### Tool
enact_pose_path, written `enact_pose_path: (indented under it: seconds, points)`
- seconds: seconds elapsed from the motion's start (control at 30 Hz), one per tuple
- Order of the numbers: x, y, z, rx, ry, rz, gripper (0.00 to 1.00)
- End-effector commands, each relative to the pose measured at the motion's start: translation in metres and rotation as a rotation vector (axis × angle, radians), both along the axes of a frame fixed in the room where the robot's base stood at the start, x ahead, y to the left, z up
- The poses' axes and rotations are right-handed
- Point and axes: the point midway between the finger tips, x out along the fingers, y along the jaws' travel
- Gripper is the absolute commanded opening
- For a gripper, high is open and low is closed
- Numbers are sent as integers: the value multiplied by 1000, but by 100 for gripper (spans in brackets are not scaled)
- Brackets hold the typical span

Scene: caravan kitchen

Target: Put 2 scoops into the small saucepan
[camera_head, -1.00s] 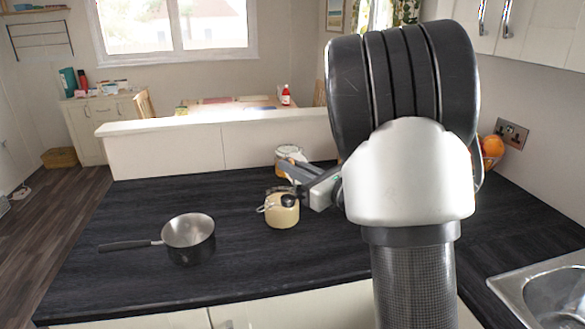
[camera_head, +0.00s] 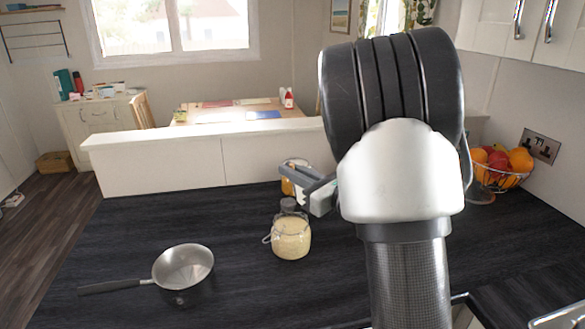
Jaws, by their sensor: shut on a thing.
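The small saucepan (camera_head: 174,295) is steel with a dark handle pointing left and stands upright on the dark worktop. Its visible inside looks empty. A clear jar (camera_head: 292,240) with a pale cream filling and a wire clip stands to its right. My gripper (camera_head: 300,184) is above and behind the jar in the picture, shut on what looks like a scoop. The scoop's grey round end (camera_head: 288,204) shows at the jar's mouth; whether it touches the jar or carries anything I cannot tell. My arm hides part of the gripper.
A second jar (camera_head: 287,187) with orange-yellow contents is partly hidden behind my gripper. A wire fruit bowl (camera_head: 500,181) stands at the right by the wall. A low white partition (camera_head: 200,158) edges the worktop's back. Worktop around the saucepan is clear.

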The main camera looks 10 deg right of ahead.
Motion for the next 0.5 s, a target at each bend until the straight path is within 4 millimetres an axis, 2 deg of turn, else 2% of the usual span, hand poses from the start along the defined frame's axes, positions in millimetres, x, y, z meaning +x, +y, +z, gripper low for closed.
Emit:
enact_pose_path:
  seconds: [0.5]
  points:
    - [0, 0, -41, -1, -3, 0, 0]
